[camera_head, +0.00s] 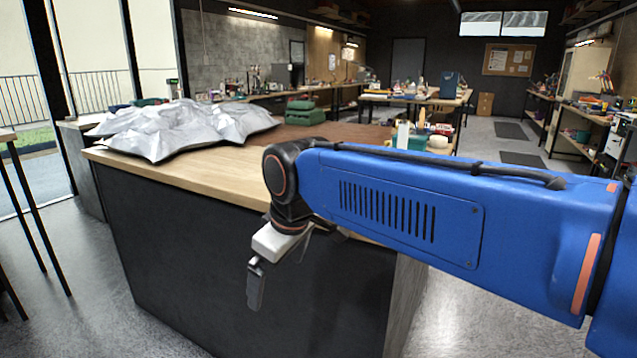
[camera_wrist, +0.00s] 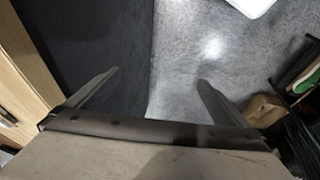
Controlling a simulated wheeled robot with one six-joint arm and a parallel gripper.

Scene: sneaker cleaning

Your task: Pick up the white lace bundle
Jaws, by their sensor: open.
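I cannot make out a white lace bundle for certain in either view. My gripper (camera_head: 278,268) hangs beside the near side of the wood-topped counter (camera_head: 205,175), below the level of its top. In the wrist view my gripper (camera_wrist: 158,78) has its two fingers spread apart with nothing between them. Grey floor and a dark panel show beyond the fingers. A white object (camera_wrist: 252,4) is cut off at the top edge of the wrist view, and I cannot tell what it is.
A crumpled silvery sheet (camera_head: 185,128) covers the counter's left part. Benches with clutter line the room. A brown item (camera_wrist: 264,110) shows at the wrist view's right.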

